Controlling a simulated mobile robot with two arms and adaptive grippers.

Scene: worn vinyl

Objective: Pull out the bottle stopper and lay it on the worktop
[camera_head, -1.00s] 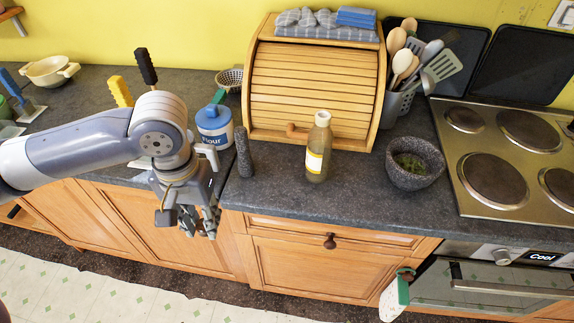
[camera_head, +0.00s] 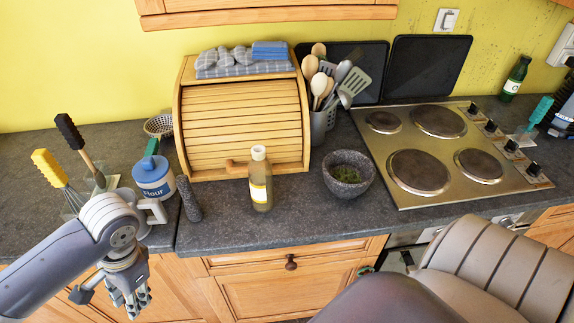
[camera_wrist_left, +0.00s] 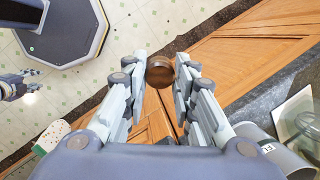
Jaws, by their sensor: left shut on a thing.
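The bottle (camera_head: 260,190), clear with a yellow and white label, stands upright on the dark grey worktop (camera_head: 225,225) in front of the bread bin. No stopper shows in its pale mouth. My left gripper (camera_head: 131,297) points down in front of the worktop's front edge, left of the bottle. In the left wrist view it is shut on a round brown stopper (camera_wrist_left: 160,72), held between the fingertips. The stopper cannot be made out in the head view. My right gripper (camera_wrist_left: 14,86) seems to show small at the left edge of the wrist view; its jaws are unclear.
A dark pestle (camera_head: 189,199) and a flour jar (camera_head: 153,177) stand left of the bottle. The bread bin (camera_head: 243,125) is behind it. A mortar (camera_head: 348,174) and the hob (camera_head: 440,160) are to the right. Worktop is bare around the bottle's front.

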